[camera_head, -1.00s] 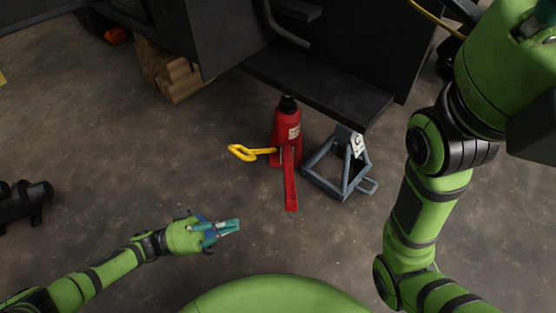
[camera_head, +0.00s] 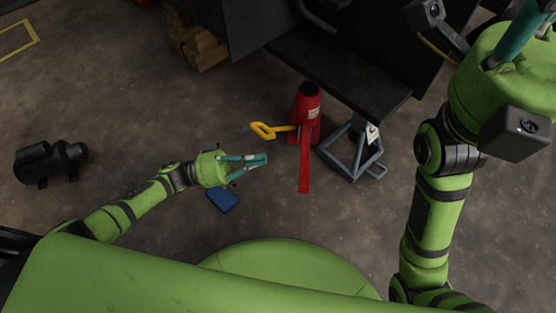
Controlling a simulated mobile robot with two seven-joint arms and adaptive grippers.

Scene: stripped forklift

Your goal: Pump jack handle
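A red bottle jack (camera_head: 307,108) stands on the concrete floor by the front edge of the dark forklift frame. Its red handle (camera_head: 304,176) slopes down toward me from the jack's base. A yellow loop-ended part (camera_head: 265,130) sticks out to the left of the jack. My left gripper (camera_head: 263,165) is left of the red handle, apart from it, with its teal fingers spread and nothing between them. My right gripper (camera_head: 521,32) is at the top right edge, partly cut off, with one teal finger showing. I cannot tell its opening.
A grey jack stand (camera_head: 352,152) stands just right of the jack. Wooden blocks (camera_head: 198,45) lie at the upper left under the dark forklift body (camera_head: 335,65). A black motor-like part (camera_head: 50,162) lies at the far left.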

